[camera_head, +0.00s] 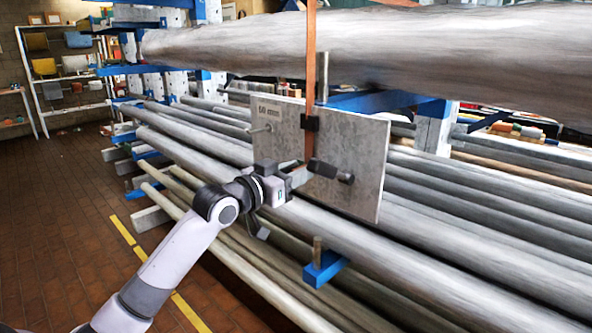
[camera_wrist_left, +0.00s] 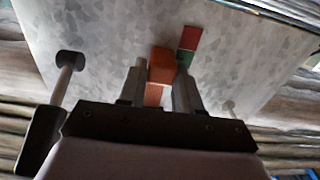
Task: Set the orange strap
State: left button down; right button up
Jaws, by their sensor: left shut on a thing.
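The orange strap (camera_head: 311,60) hangs straight down from above, in front of the big upper pole, and passes a black clip (camera_head: 309,123) on a grey plate (camera_head: 358,190). My left gripper (camera_head: 296,178) is at the strap's lower part, close to the plate. In the left wrist view its fingers (camera_wrist_left: 160,72) are shut on the orange strap (camera_wrist_left: 161,64), with the mottled plate (camera_wrist_left: 105,35) behind. My right gripper is not in view.
Long grey poles (camera_head: 430,255) lie below on blue supports. A blue bracket with a post (camera_head: 324,268) stands lower down. The brick floor (camera_head: 60,215) at left is clear.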

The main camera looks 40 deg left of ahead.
pick_arm(q)
jog(key=c, duration=0.8)
grip_release()
jog(key=shift+c, duration=0.2)
jog(key=shift+r, duration=0.1)
jog(key=s+b, duration=0.1)
jog(key=s, duration=0.6)
jog(key=shift+a, duration=0.25)
jog(key=s+d+f+g, duration=0.2)
jog(key=d+f, duration=0.1)
jog(key=f, duration=0.9)
jog(key=s+d+f+g, duration=0.2)
jog(key=d+f, duration=0.1)
jog(key=f, duration=0.8)
jog(key=s+d+f+m+g, duration=0.1)
jog(key=s+d+f+g, duration=0.2)
jog(key=s+d+f, duration=1.1)
notch_tip(320, 180, down, 2)
jog(key=shift+s+d+f+g+h+p, duration=0.25)
jog(key=shift+s+d+g+h+p, duration=0.1)
jog(key=shift+s+d, duration=0.1)
